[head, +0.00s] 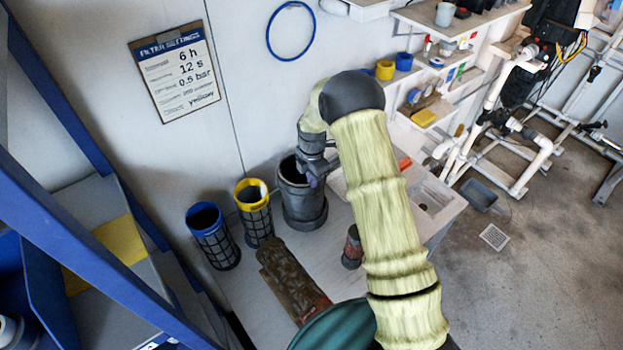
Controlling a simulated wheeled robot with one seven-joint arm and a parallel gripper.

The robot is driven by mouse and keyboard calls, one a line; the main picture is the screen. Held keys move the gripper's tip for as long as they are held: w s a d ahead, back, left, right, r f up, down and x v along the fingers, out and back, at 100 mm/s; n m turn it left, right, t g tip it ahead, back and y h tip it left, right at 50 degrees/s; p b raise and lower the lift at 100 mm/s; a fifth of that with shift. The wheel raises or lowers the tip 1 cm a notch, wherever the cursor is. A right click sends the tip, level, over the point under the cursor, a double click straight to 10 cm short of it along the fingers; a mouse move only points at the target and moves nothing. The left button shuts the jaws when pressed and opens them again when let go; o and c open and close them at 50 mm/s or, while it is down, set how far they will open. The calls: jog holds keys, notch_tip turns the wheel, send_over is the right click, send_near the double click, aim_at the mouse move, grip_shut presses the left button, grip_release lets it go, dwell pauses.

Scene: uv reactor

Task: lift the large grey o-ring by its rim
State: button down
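My arm reaches down from the middle of the head view, and my gripper (313,178) is small and dark at its end. It is over or beside the right rim of a dark grey cylinder (303,208) standing upright on the bench. I cannot tell whether it touches the rim or whether its fingers are open or shut. I cannot make out a separate large grey o-ring. It may be at the grey cylinder's rim or hidden behind my arm.
A blue-rimmed mesh basket (213,238) and a yellow-rimmed one (254,215) stand left of the cylinder. A brown, dirty object (290,280) lies in front, and a small red-and-grey cylinder (352,248) stands nearby. A blue ring (268,32) hangs on the wall. A sink (435,198) is right.

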notch_tip(320, 180, up, 9)
jog(key=b, duration=0.3)
jog(key=shift+r, duration=0.2)
